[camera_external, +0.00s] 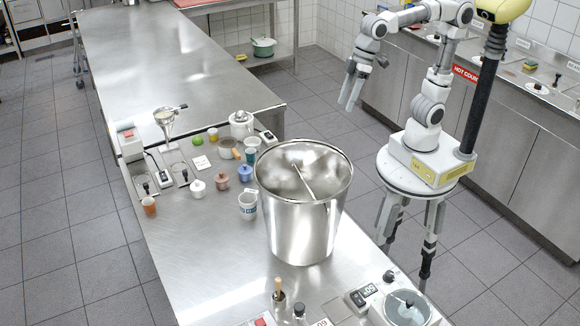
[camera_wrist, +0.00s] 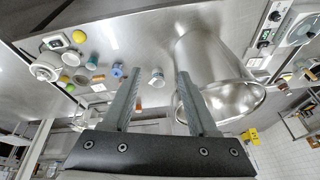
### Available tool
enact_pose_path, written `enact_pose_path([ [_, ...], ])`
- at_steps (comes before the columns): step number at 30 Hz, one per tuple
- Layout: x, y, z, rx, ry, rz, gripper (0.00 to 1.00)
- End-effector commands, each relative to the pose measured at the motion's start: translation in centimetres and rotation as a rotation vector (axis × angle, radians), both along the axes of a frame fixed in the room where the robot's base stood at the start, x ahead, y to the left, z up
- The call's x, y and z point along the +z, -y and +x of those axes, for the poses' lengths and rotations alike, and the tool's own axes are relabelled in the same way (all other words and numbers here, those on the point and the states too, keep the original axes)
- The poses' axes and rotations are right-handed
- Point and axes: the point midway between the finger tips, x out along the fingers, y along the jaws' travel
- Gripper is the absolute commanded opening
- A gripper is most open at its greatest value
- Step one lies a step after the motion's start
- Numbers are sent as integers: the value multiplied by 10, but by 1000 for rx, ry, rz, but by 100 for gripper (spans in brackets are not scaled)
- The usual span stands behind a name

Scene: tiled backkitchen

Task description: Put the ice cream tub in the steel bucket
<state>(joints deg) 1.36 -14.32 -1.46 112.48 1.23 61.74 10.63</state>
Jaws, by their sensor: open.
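The steel bucket (camera_external: 298,235) stands upright on the steel counter, with a thin rod-like shape across its open mouth. It also shows in the wrist view (camera_wrist: 212,55), right of centre. I cannot tell for sure which small container is the ice cream tub. A white cup-shaped container with blue marking (camera_external: 248,206) stands just left of the bucket, and a teal cup-shaped one (camera_external: 251,158) stands behind it. My gripper (camera_external: 348,104) is open and empty, in the air beyond and to the right of the bucket. Its two fingers (camera_wrist: 160,72) show apart in the wrist view.
Several small pots, including a pink one (camera_external: 222,181) and a white one (camera_external: 197,188), stand left of the bucket. An orange cup (camera_external: 149,206) is near the left counter edge. A scale (camera_external: 362,296) and round appliance (camera_external: 407,307) are in front. The far counter (camera_external: 165,55) is bare.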

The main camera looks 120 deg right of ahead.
Motion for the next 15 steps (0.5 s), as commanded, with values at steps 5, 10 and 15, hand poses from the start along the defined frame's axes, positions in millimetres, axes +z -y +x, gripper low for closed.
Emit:
enact_pose_path([
  [5, 17, 10, 60, -88, -59, 29, 59],
  [10, 19, 19, 115, -172, -111, 52, 59],
  [15, 10, 29, 166, -253, -162, 69, 59],
])
